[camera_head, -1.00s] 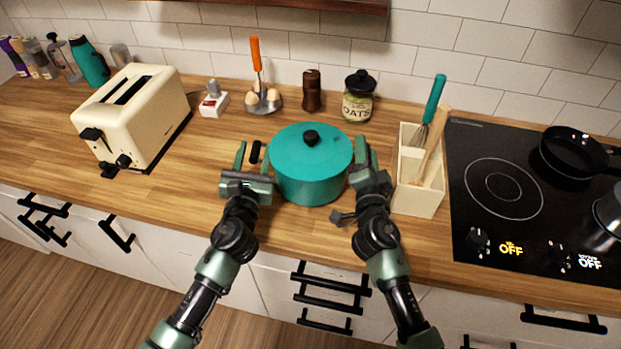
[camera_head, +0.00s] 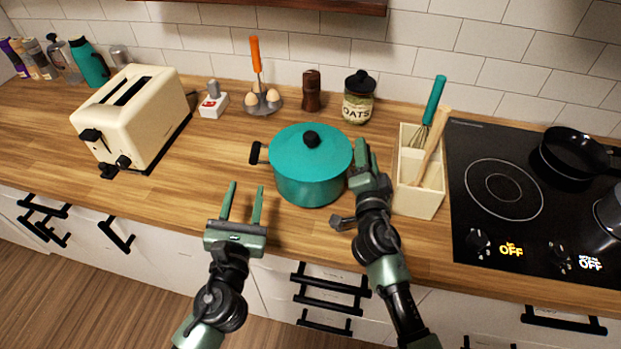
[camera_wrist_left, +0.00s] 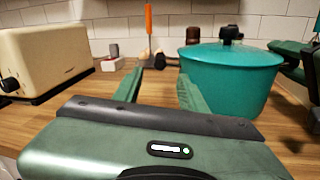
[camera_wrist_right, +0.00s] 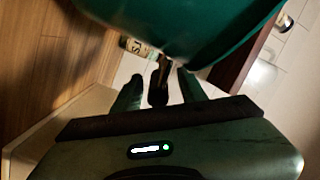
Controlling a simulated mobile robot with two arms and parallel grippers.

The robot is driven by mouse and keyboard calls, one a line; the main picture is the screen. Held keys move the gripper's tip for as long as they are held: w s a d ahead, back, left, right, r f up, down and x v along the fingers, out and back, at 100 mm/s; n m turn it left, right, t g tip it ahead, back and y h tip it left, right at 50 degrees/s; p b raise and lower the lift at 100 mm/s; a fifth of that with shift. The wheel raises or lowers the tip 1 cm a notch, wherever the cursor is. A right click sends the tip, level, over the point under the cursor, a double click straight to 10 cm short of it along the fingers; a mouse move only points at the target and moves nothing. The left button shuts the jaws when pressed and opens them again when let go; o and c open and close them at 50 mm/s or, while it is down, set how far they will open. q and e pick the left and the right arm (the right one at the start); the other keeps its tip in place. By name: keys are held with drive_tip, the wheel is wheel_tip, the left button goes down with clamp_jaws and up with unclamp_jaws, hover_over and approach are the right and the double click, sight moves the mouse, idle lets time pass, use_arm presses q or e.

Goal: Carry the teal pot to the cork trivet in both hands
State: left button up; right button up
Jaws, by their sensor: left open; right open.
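The teal pot (camera_head: 312,180) stands upright on the wooden counter with its lid on and a black knob on top. Its left handle (camera_head: 256,153) is black and bare. My left gripper (camera_head: 243,186) is open and empty, in front and to the left of the pot, apart from it. The pot shows to the right of its fingers in the left wrist view (camera_wrist_left: 232,85). My right gripper (camera_head: 364,156) is open at the pot's right side. In the right wrist view a black handle (camera_wrist_right: 158,85) lies between its fingers. I do not see a cork trivet.
A cream toaster (camera_head: 140,115) stands at left. A cream utensil holder (camera_head: 420,180) is close beside my right gripper, with the black cooktop (camera_head: 500,190) beyond. An oats jar (camera_head: 358,100), pepper mill (camera_head: 312,92) and egg holder (camera_head: 263,101) stand behind the pot.

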drive_tip(key=s, duration=0.6)
drive_tip(key=shift+s+a, duration=0.2)
drive_tip(key=shift+s, duration=0.15)
